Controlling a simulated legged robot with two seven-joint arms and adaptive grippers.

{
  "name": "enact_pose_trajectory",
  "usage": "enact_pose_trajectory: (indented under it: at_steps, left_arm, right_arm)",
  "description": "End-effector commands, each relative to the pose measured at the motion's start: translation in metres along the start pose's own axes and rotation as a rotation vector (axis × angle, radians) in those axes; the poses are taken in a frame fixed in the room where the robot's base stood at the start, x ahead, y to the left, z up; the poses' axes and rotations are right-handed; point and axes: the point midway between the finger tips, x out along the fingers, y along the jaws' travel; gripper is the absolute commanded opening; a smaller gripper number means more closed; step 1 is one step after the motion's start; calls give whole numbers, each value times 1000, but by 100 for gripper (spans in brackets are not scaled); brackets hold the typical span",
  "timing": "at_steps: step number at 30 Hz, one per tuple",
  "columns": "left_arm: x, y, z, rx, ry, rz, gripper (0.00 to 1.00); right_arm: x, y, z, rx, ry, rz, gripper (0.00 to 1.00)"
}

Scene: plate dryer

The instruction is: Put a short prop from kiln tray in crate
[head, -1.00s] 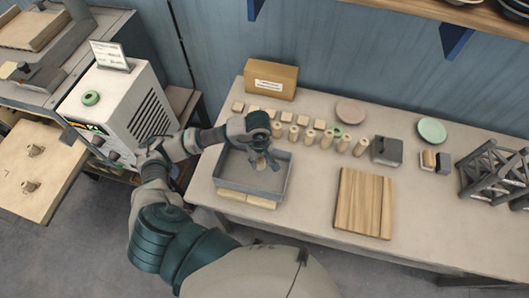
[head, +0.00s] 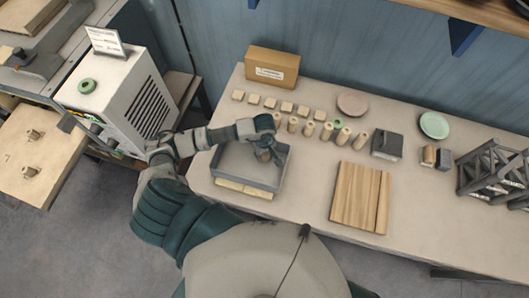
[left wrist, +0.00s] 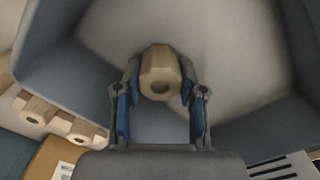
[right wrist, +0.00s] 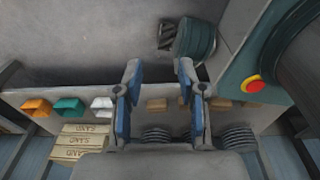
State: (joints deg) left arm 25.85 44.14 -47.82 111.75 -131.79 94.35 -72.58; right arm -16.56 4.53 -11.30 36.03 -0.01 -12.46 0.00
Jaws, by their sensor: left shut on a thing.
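My left gripper (head: 265,155) is inside the walls of the grey crate (head: 245,187) on the table. The kiln tray (head: 55,155) at the far left bears two short props (head: 33,134) (head: 29,171). My right gripper (right wrist: 160,90) is open and empty in the right wrist view, outside the head view.
A row of taller tan props (head: 310,129) and small square blocks (head: 270,103) stands behind the crate. A cardboard box (head: 272,68) is at the back. A wooden board (head: 352,198) lies to the right. The white control box (head: 115,95) stands between kiln tray and table.

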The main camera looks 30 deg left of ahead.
Motion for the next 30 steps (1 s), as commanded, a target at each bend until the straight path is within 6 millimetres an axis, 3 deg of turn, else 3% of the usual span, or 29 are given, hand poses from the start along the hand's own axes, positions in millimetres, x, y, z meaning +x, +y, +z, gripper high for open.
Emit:
enact_pose_trajectory:
  at_steps: [3,4,7,12,19,25,30]
  left_arm:
    - [0,1,1,0,2,-2,2]
    - [0,1,2,0,2,-3,42]
    - [0,2,3,0,3,-4,65]
    - [0,1,2,0,3,-3,65]
    - [-7,1,-1,0,2,1,65]
    - [-45,1,-2,1,3,5,65]
    - [-83,2,-1,0,3,4,65]
  right_arm:
    - [1,-11,-2,2,2,-13,40]
    - [1,-12,-1,2,0,-14,40]
    - [0,-12,7,0,-11,-14,40]
    - [-1,-4,20,-4,-30,-6,40]
    - [1,7,21,-6,-31,7,40]
    - [8,6,19,-5,-27,7,40]
    - [15,-5,16,0,-22,-6,40]
